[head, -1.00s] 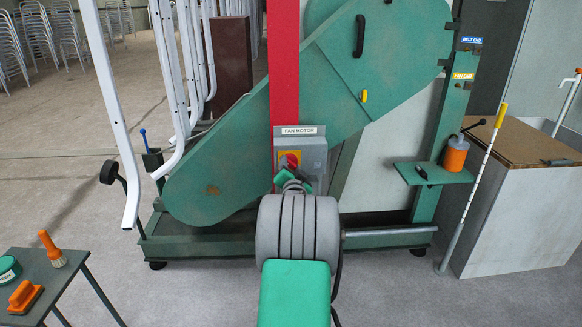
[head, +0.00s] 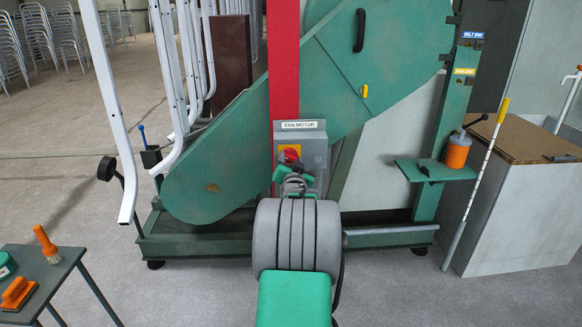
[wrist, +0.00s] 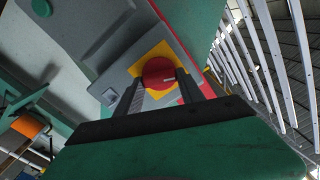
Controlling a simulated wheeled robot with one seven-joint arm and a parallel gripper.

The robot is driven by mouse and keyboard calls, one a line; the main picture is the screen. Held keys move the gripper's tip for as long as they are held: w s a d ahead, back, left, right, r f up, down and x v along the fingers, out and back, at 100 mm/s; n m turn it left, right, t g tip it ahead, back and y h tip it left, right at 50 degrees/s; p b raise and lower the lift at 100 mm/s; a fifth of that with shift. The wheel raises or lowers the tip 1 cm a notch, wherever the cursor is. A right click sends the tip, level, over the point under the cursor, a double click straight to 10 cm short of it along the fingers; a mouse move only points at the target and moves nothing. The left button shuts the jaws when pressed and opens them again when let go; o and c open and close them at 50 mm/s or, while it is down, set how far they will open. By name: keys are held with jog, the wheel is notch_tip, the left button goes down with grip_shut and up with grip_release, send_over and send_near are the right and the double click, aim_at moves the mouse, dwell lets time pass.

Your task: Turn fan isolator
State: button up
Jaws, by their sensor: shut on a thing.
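The fan isolator is a red rotary knob (head: 291,155) on a yellow plate (head: 283,149). It is on the front of a grey box (head: 315,152) labelled FAN MOTOR, fixed against the red post. In the wrist view the round red knob (wrist: 158,72) sits between my two fingers, on its yellow plate (wrist: 150,52). My gripper (wrist: 162,80) is shut on the knob, with a finger on each side. A small pale mark shows on the knob. In the head view my arm hides the lower part of the box, and the fingertips of my gripper (head: 283,168) are hard to make out.
A green belt guard (head: 230,165) stands behind the post. White tube frames (head: 115,130) hang at left. A small table (head: 62,275) with brushes is at lower left. At right are a shelf with an orange container (head: 457,152), a striped pole (head: 478,180) and a large bin (head: 520,200).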

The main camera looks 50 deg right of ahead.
jog(key=n+b, duration=0.3)
jog(key=shift+f, duration=0.15)
jog(key=shift+n+b, duration=0.7)
jog(key=shift+n, duration=0.2)
jog(key=shift+r, duration=0.2)
jog(key=o, duration=1.4)
jog(key=shift+c, duration=0.2)
